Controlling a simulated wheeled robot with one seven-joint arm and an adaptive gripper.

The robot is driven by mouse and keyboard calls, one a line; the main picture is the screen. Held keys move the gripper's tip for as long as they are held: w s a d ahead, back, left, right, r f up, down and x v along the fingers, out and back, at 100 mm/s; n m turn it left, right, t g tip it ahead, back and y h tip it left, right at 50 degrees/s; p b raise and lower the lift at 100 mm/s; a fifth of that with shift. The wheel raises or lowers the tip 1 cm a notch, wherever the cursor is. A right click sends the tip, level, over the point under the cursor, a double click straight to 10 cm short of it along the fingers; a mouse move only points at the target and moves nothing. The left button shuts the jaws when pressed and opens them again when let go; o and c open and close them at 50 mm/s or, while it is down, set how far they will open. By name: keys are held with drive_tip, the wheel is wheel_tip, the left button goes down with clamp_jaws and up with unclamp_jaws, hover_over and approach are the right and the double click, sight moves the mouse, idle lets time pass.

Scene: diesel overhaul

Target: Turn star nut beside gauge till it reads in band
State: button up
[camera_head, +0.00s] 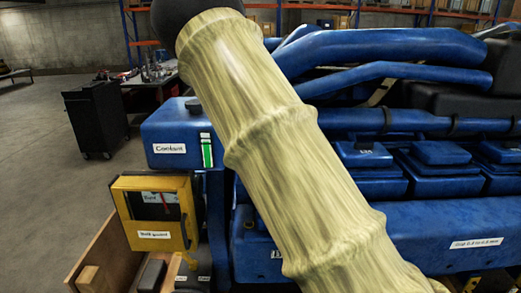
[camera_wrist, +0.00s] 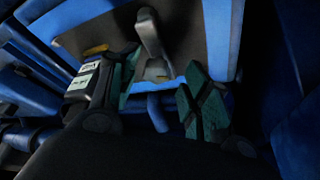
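A yellow-framed box (camera_head: 154,212) with a dark window stands at the left end of the blue engine. A pale scale and a thin red line show in its window; the reading is too small to tell. I cannot make out a star nut in either view. In the wrist view my gripper (camera_wrist: 160,92) has two green-padded fingers standing apart, with nothing visibly held between them. A grey lever-like part (camera_wrist: 151,42) lies beyond the fingertips against a dark panel (camera_wrist: 190,30). In the head view my arm's pale ridged sleeve crosses the middle, and the gripper is out of sight.
A blue coolant tank (camera_head: 170,134) with a green sight strip (camera_head: 207,151) sits above the box. The blue engine (camera_head: 400,220) with thick pipes fills the right. A wooden crate (camera_head: 100,255) stands low at left. A black cabinet (camera_head: 97,118) stands on open floor behind.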

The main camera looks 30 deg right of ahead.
drive_tip(key=shift+r, duration=0.15)
drive_tip(key=v, duration=1.1)
drive_tip(key=shift+s+a+r, duration=0.15)
drive_tip(key=shift+a+r, duration=0.05)
drive_tip(key=shift+r, duration=0.1)
drive_tip(key=shift+a, duration=0.1)
